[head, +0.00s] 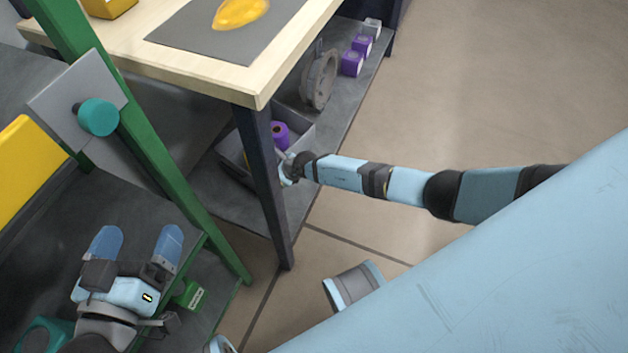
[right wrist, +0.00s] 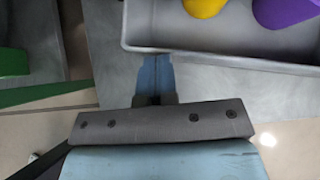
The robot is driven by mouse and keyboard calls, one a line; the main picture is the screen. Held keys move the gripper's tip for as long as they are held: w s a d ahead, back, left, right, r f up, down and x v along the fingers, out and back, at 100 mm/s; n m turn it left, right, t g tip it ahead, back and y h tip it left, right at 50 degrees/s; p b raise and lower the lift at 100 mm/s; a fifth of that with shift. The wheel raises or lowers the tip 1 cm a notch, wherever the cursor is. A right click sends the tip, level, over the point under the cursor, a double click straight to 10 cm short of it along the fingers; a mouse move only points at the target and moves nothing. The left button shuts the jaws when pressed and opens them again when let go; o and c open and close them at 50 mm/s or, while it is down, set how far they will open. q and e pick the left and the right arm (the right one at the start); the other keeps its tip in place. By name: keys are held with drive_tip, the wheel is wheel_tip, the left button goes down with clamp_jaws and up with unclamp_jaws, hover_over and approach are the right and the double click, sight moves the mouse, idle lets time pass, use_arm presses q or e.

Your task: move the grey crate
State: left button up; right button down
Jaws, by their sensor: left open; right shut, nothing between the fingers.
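The grey crate (head: 233,155) is on the lower shelf under the wooden table, partly hidden by the table leg and my right gripper. It holds a purple thing (head: 280,134) and a yellow one (right wrist: 203,6). In the right wrist view the crate's wall (right wrist: 225,55) runs across the upper right. My right gripper (head: 287,168) is at the crate's near side; its shut, empty fingers (right wrist: 154,75) are just beside the wall corner. I cannot tell whether they touch it. My left gripper (head: 137,243) is open and empty over the green-framed rack, away from the crate.
The dark table leg (head: 264,180) stands close in front of the crate. A grey round part (head: 319,80) and purple boxes (head: 352,62) are farther along the shelf (head: 337,119). A green post (head: 150,145) stands at left. The floor at right is clear.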

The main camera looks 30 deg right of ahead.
use_arm(q)
drive_tip(key=shift+w+r, duration=0.1)
drive_tip(key=shift+r, duration=0.15)
drive_tip(key=shift+a+f, duration=0.1)
drive_tip(key=shift+f, duration=0.15)
idle(0.4)
